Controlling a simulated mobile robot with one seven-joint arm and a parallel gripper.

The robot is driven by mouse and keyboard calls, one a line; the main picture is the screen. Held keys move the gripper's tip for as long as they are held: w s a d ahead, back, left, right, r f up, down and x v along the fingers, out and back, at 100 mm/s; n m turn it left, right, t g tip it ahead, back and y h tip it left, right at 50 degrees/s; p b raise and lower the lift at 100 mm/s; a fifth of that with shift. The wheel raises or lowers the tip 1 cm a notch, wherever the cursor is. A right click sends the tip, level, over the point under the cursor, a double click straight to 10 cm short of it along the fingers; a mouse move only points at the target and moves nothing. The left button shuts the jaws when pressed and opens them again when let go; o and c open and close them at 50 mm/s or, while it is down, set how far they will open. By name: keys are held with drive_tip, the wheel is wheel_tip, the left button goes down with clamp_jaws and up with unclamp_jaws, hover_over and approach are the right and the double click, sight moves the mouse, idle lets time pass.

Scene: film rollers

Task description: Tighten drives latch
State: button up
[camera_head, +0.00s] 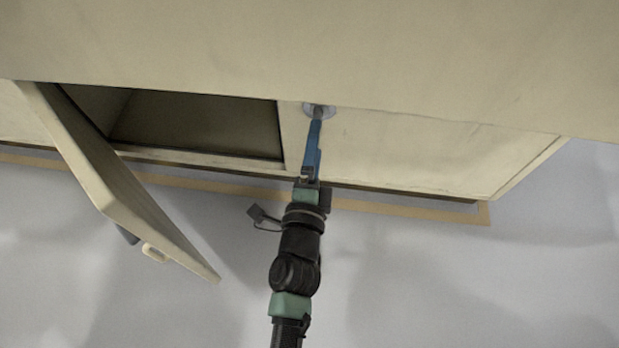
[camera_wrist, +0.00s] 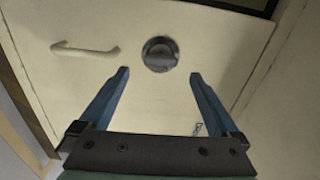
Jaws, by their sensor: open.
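The latch is a round grey metal knob (camera_wrist: 160,54) on the pale cabinet face in the wrist view. Its disc-shaped end also shows in the head view (camera_head: 323,108), partly behind my fingertips. My gripper (camera_wrist: 160,74) has two blue fingers spread apart, with nothing between the tips. The tips point at the knob, one on each side of its lower edge, and appear just short of it. In the head view, my gripper (camera_head: 315,124) reaches up to the knob from below; the gap there is too small to judge.
A pale bar handle (camera_wrist: 85,48) is left of the knob. In the head view, a hinged door (camera_head: 130,190) stands open at left, beside a dark empty compartment (camera_head: 200,125). The grey floor (camera_head: 430,280) at lower right is clear.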

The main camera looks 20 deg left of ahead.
drive_tip(key=p+v, duration=0.1)
drive_tip(key=v, duration=0.7)
drive_tip(key=shift+s, duration=0.2)
drive_tip(key=shift+s+d, duration=0.1)
